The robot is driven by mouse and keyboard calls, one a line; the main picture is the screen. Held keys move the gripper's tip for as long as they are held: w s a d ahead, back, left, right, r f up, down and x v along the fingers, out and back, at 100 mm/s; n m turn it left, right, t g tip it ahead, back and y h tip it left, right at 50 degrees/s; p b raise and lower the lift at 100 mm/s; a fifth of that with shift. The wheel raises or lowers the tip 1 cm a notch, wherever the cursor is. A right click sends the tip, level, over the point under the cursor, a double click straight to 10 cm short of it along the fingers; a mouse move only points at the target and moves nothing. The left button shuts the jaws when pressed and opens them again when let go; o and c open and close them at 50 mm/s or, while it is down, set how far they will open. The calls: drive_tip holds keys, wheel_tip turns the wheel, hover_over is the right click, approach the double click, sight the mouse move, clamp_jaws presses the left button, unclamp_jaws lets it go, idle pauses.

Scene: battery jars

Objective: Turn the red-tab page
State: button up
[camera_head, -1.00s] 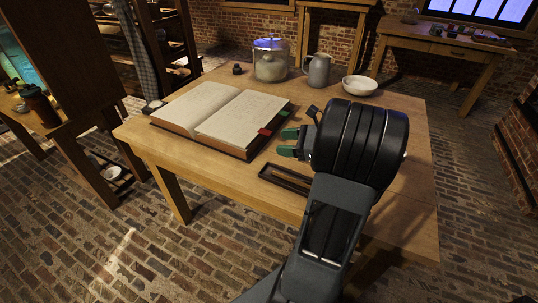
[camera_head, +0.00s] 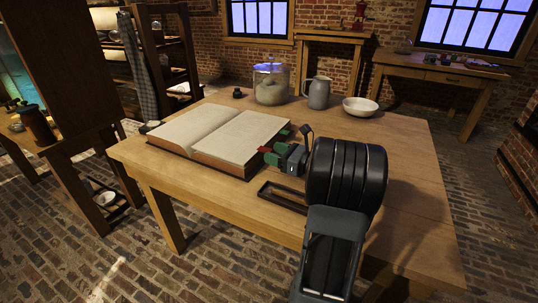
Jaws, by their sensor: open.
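The open book (camera_head: 213,138) lies on the wooden table, its pages spread to both sides. Its red tab (camera_head: 266,150) sticks out at the right page edge. A green tab (camera_head: 287,131) lies a little farther back on the same edge. My gripper (camera_head: 277,151) is at that right edge, with its green-tipped fingers open and pointing left, close to the red tab. The fingers partly cover the tabs, and I cannot tell whether they touch the red one.
A shallow dark tray (camera_head: 283,196) lies in front of my gripper. A glass jar (camera_head: 271,84), a grey jug (camera_head: 317,92) and a white bowl (camera_head: 360,106) stand along the back of the table. The table's right side (camera_head: 412,170) is clear.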

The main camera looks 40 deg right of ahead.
drive_tip(key=shift+x, duration=1.25)
drive_tip(key=shift+c, duration=0.3)
clamp_jaws()
